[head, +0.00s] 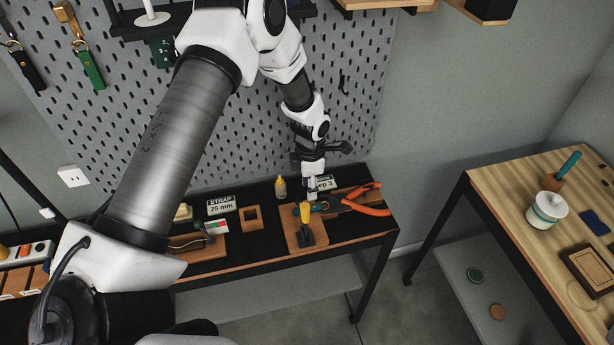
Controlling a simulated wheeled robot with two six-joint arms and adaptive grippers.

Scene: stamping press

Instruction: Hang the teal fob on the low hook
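My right gripper is out of view.
A green fob (90,68) and a dark fob (28,68) hang at upper left. A wooden table (520,215) stands right, past a gap.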

